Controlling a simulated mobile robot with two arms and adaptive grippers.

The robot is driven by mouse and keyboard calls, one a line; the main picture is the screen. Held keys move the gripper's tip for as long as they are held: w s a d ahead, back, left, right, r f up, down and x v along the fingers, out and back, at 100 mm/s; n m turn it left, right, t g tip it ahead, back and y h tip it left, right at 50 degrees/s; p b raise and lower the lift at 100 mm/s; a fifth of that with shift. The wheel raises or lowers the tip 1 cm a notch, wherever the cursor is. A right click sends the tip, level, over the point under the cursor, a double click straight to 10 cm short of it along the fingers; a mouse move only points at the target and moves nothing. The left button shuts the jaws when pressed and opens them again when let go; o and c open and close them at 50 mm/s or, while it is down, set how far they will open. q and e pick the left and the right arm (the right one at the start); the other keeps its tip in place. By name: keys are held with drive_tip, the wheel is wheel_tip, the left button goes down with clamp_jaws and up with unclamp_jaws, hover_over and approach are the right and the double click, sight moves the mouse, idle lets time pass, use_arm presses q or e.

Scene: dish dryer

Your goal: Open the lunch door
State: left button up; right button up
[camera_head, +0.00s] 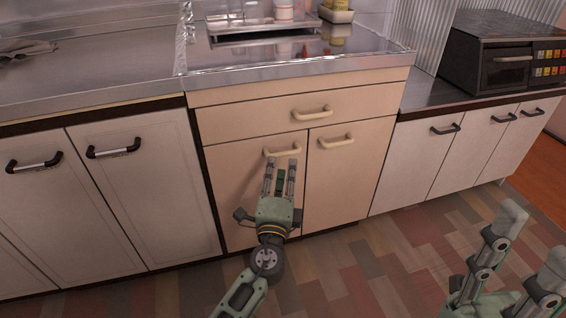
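A peach cabinet stands in the middle with a drawer on top and two doors below. Its left door (232,185) and right door (347,185) are both closed. The left door has a beige handle (282,151), and the right door has a similar handle (336,142). My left gripper (280,164) is in front of the left door, its fingers apart and pointing up at that door's handle. Its fingertips are just below the handle; I cannot tell whether they touch it. My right gripper (532,238) is at the lower right, fingers spread and empty, away from the cabinet.
White cabinets with dark handles stand left (85,200) and right (470,150), all closed. A closed drawer (290,112) is above the peach doors. A dark microwave (500,60) sits on the right counter. A dish tray (262,30) is on the middle counter. The tiled floor (340,265) is clear.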

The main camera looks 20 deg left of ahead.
sight(283, 159)
use_arm(q)
drive_tip(key=x, duration=0.5)
drive_tip(key=shift+w, duration=0.15)
clamp_jaws()
drive_tip(key=shift+f, duration=0.1)
idle(0.3)
